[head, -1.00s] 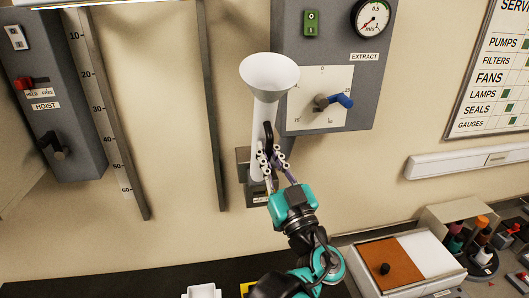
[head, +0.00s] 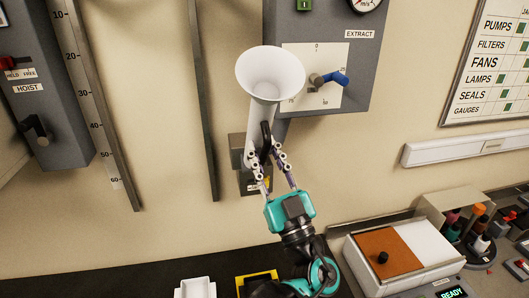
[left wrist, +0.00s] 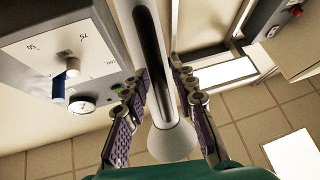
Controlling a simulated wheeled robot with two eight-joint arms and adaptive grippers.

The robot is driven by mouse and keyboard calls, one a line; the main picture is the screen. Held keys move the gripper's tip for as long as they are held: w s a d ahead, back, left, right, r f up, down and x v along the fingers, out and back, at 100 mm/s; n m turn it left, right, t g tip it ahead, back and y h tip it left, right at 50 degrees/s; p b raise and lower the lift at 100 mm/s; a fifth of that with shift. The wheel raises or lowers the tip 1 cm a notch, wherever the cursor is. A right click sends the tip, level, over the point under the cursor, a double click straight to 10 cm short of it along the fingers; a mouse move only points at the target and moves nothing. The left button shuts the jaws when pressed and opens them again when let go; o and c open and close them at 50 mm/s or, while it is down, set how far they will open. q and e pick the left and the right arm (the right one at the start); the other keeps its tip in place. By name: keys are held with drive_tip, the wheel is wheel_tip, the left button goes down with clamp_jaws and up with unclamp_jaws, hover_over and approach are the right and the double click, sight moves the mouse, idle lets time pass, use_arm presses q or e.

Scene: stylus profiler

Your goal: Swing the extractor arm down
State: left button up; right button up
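The extractor arm is a white tube with a flared white hood (head: 270,72) at its upper end. It rises from a grey wall bracket (head: 237,150) and leans a little out from the wall. A black handle (head: 266,137) runs along the tube. My left gripper (head: 267,158) is at the handle with its fingers spread on either side. In the left wrist view, the tube and handle (left wrist: 150,50) lie between the open fingers (left wrist: 160,85), and the hood (left wrist: 172,142) shows beyond. Whether a finger touches the handle is unclear. My right gripper is not in view.
The grey EXTRACT panel (head: 360,60) with its blue-handled knob (head: 335,78) is just right of the hood. A vertical rail (head: 203,110) stands to the left. A box with an orange lid (head: 390,252) and a white tray (head: 195,287) sit below.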

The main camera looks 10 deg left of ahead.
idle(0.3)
use_arm(q)
drive_tip(key=v, duration=1.2)
drive_tip(key=shift+c, duration=0.3)
